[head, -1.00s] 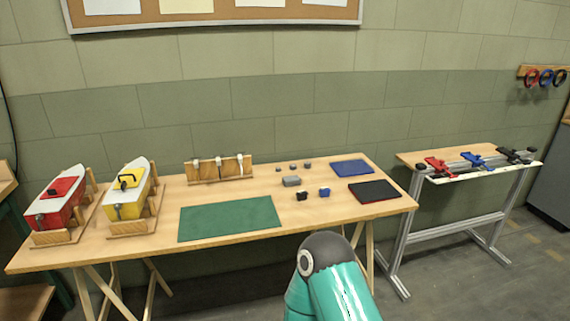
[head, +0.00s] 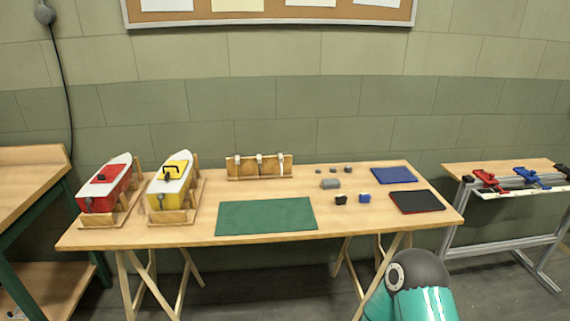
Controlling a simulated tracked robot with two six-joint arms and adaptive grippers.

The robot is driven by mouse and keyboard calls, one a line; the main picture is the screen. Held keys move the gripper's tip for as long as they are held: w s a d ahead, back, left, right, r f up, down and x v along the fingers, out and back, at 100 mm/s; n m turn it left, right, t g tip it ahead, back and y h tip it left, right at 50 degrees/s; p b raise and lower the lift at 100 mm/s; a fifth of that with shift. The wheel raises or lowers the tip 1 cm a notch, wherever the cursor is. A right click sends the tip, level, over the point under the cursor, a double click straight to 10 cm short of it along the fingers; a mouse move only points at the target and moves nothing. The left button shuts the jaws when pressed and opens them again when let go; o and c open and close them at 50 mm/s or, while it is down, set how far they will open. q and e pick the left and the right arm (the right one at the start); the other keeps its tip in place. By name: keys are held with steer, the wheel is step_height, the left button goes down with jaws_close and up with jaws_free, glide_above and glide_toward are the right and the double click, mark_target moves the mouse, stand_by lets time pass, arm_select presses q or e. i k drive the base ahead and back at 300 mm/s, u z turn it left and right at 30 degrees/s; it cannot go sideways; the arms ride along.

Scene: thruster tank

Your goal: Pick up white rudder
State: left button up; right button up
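A small wooden rack (head: 247,171) stands at the back of the long table (head: 95,238), left of its middle. Several small pale or white parts hang on its front; one white part (head: 281,160) is at its right end. They are too small to tell which is a rudder. Neither of my grippers is in view. A teal and dark grey link of my own arm shows at the bottom right, in front of the table.
A red boat (head: 103,190) and a yellow boat (head: 171,190) sit in wooden cradles at left. A green mat (head: 266,216) lies bare in front of the rack. Small blocks, a blue mat (head: 393,175) and a black-red mat (head: 416,202) are at right. Benches flank the table.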

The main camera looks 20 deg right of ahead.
mark_target(280, 159)
steer(key=i, duration=0.9)
